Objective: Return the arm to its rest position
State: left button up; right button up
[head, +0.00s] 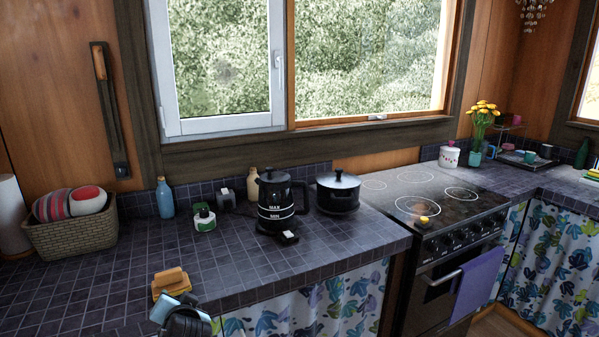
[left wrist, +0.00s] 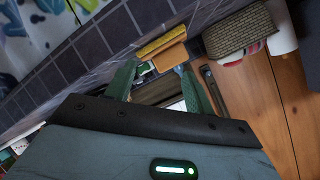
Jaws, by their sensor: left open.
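My left gripper (head: 178,312) shows at the bottom edge of the head view, at the counter's front edge. In the left wrist view its two green fingers (left wrist: 157,80) are apart with nothing held between them. The arm behind it is mostly out of the head view. Orange and yellow sponges (head: 170,282) lie on the counter just beyond the gripper; they also show past the fingers in the left wrist view (left wrist: 162,48). My right gripper is in neither view.
The tiled counter (head: 110,275) holds a wicker basket (head: 72,236), a blue bottle (head: 165,198), a black kettle (head: 275,205) and a black pot (head: 338,192). A stove (head: 440,215) stands at right. The counter's left front part is clear.

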pick_arm(q)
jog(key=s+d+f+m+h, duration=0.1)
jog(key=s+d+f+h, duration=0.15)
jog(key=s+f, duration=0.9)
jog(key=s+d+f+g+h, duration=0.1)
jog(key=s+f, duration=0.3)
jog(key=s, duration=0.6)
jog(key=s+d+f+n+g+h, duration=0.1)
jog(key=s+f, duration=0.4)
jog(key=s, duration=0.5)
jog(key=s+d+f+h, duration=0.3)
jog(key=s+f+h, duration=0.1)
jog(key=s, duration=0.6)
jog(key=shift+s+f+n+g, duration=0.4)
jog(key=shift+f, duration=0.2)
